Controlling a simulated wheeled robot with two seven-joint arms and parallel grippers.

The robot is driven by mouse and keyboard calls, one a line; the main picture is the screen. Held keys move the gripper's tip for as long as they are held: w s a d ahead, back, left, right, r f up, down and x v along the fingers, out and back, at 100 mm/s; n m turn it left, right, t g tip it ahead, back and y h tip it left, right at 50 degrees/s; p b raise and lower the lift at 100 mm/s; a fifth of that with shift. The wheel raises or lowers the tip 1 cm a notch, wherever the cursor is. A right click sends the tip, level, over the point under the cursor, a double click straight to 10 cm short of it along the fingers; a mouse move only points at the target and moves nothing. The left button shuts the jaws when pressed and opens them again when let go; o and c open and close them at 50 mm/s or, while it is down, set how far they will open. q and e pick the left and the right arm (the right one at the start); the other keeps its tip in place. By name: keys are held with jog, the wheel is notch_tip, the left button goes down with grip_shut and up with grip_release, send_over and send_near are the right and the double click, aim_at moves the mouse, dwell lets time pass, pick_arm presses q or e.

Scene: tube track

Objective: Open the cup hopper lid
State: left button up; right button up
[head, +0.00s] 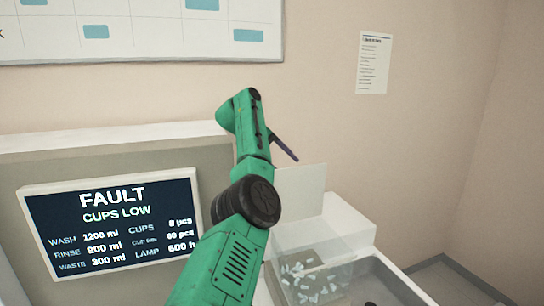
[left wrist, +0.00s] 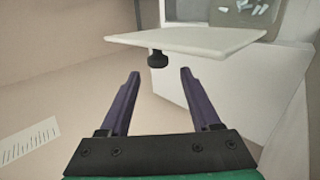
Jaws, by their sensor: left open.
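The cup hopper (head: 345,262) is a clear-walled bin with several small pale cups (head: 308,285) inside. Its lid (head: 305,190) is a pale flat panel standing raised, about upright, at the hopper's back. In the left wrist view the lid (left wrist: 200,41) is seen at a slant, with a black knob (left wrist: 157,58) on its near face. My left gripper (left wrist: 160,73) is open and empty, its purple fingers pointing toward the knob and apart from it. In the head view the left gripper (head: 285,146) is above and behind the lid, partly hidden by its own arm. My right gripper is not seen.
A screen (head: 112,222) reading "FAULT, CUPS LOW" stands at the left on the machine. A grey tray (head: 385,285) lies right of the hopper. A wall board (head: 140,30) and a paper notice (head: 374,62) hang behind. The space right of the hopper, toward the wall, is clear.

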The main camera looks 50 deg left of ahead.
pick_arm(q)
jog(key=v, duration=0.7)
jog(key=shift+p, duration=0.4)
